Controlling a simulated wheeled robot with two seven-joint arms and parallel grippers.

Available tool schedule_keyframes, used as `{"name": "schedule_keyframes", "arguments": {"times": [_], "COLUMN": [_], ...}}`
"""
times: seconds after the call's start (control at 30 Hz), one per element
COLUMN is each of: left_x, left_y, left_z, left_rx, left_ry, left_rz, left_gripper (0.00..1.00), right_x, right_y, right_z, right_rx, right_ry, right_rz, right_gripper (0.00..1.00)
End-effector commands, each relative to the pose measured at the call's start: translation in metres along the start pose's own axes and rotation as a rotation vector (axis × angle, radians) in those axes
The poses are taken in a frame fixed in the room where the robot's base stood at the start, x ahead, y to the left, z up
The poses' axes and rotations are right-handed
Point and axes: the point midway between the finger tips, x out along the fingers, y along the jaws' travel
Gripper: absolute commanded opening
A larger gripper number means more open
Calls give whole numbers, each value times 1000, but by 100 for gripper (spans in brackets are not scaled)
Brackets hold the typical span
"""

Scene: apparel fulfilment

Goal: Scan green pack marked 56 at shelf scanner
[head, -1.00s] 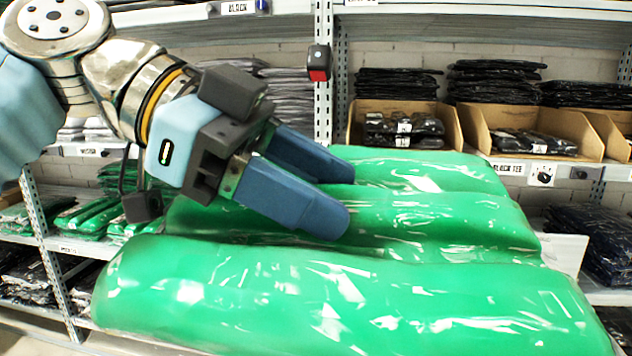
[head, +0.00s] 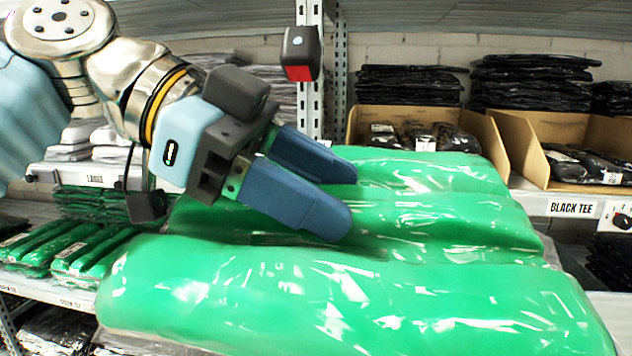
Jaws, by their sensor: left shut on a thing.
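A large green pack (head: 340,290) in shiny clear wrap fills the lower middle of the head view. It has several rounded folds, and no number shows on the side facing me. My left gripper (head: 330,195) comes in from the left and is shut on the pack's upper part, its blue fingers pressed along a fold. The shelf scanner (head: 299,54), a small dark box with a red face, hangs on the shelf upright just beyond the pack. A gap shows between scanner and pack. My right gripper is not in view.
Cardboard bins (head: 520,150) with black packs stand on the shelf behind, right of the upright (head: 312,110). A "BLACK TEE" label (head: 571,207) is on the shelf edge. More green packs (head: 60,250) lie on the lower left shelf.

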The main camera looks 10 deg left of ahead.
Motion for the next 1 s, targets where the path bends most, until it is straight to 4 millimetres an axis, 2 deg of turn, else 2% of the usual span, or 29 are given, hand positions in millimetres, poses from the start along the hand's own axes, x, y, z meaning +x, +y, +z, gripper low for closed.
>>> {"name": "schedule_keyframes", "arguments": {"times": [0.17,0.8,1.0], "left_x": [3,27,27], "left_y": [-12,-90,-89], "left_z": [6,50,50], "left_rx": [-2,-2,0], "left_ry": [0,0,1], "left_rz": [0,0,-1], "left_gripper": [16,16,16], "right_x": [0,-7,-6], "right_y": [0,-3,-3], "right_z": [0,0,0], "right_rx": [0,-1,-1], "right_ry": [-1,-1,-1], "right_rz": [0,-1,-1], "right_gripper": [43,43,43]}}
